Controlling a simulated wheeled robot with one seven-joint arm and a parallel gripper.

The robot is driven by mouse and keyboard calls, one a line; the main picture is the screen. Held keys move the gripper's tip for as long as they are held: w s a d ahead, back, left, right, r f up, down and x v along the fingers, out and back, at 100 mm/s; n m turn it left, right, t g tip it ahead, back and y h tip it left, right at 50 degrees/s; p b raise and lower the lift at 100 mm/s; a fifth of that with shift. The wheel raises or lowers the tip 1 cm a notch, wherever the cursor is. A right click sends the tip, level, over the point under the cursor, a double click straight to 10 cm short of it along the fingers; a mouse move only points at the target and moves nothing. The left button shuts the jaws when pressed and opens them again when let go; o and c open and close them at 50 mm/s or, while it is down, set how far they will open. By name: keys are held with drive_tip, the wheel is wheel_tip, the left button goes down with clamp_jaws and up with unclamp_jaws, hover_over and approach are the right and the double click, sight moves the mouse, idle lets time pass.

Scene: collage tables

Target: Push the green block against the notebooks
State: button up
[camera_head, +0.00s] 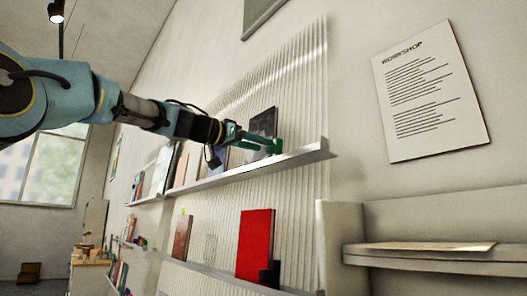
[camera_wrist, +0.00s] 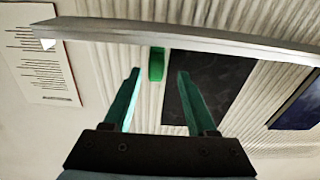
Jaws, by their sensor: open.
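The green block (camera_head: 278,146) stands on the upper wall shelf, near its right end. It also shows in the wrist view (camera_wrist: 156,64), beside the dark notebook's edge; I cannot tell whether they touch. The dark notebook (camera_wrist: 205,85) leans against the ribbed panel, and in the head view (camera_head: 263,121) it rises behind my gripper. More notebooks (camera_head: 181,170) stand further left on that shelf. My gripper (camera_head: 262,145) is open, with its teal fingers reaching along the shelf. In the wrist view, the block appears between the fingertips (camera_wrist: 159,72); contact cannot be told.
The upper shelf (camera_head: 315,153) has a raised front edge and ends just right of the block. A lower shelf holds a red book (camera_head: 255,245) and others. A workshop poster (camera_head: 430,92) hangs on the right wall. A ledge (camera_head: 440,262) juts out at the lower right.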

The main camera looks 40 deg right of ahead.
drive_tip(key=a+b, duration=0.4)
drive_tip(key=a, duration=0.4)
drive_tip(key=shift+w+a, duration=0.2)
drive_tip(key=shift+w, duration=0.05)
